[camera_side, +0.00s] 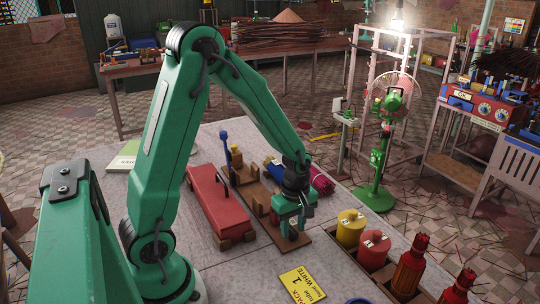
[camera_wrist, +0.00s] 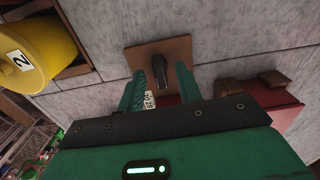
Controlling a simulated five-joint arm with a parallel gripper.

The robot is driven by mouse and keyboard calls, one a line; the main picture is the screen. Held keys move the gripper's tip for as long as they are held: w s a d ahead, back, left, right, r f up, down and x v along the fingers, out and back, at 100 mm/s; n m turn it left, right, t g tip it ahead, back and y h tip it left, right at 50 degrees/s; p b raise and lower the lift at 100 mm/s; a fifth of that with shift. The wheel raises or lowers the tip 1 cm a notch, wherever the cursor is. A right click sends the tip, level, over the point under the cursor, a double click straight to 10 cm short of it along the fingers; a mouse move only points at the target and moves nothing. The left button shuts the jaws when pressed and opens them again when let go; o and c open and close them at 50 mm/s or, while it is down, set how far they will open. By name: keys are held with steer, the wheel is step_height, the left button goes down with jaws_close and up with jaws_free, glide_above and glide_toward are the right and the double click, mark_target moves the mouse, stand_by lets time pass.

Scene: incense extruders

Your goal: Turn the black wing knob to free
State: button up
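The black wing knob (camera_wrist: 158,72) shows in the wrist view, standing at the end of a brown wooden board (camera_wrist: 180,47). My gripper (camera_wrist: 159,80) is open, with one green finger on each side of the knob and a visible gap to both. Whether the fingertips reach down level with the knob is hard to tell. In the side view my gripper (camera_side: 292,228) is low over the near end of the wooden board (camera_side: 262,198), and it hides the knob. A small white label (camera_wrist: 150,99) shows between the fingers.
A red box (camera_side: 215,203) lies left of the board. A yellow canister (camera_side: 350,228) and other containers stand in a wooden rack to the right; a yellow canister marked 2 (camera_wrist: 35,55) shows in the wrist view. A yellow card (camera_side: 302,285) lies in front. Bare grey table surrounds the board's near end.

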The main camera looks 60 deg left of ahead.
stand_by(0.3)
steer(key=shift+r, duration=3.9)
steer(key=shift+r, duration=0.1)
steer(key=r, duration=0.1)
step_height(320, 180, up, 7)
steer(key=m+t, duration=0.2)
steer(key=m, duration=0.5)
glide_above(292, 230)
steer(key=s+d, duration=0.2)
steer(key=s, duration=0.2)
steer(key=s+d+r+m+t, duration=0.2)
steer(key=s+r+m, duration=0.3)
steer(key=m, duration=0.6)
steer(key=s+t, duration=0.1)
steer(key=s, duration=0.1)
steer(key=shift+s+d+r+t, duration=0.15)
steer(key=shift+s+r+t, duration=0.15)
steer(key=shift+s, duration=0.05)
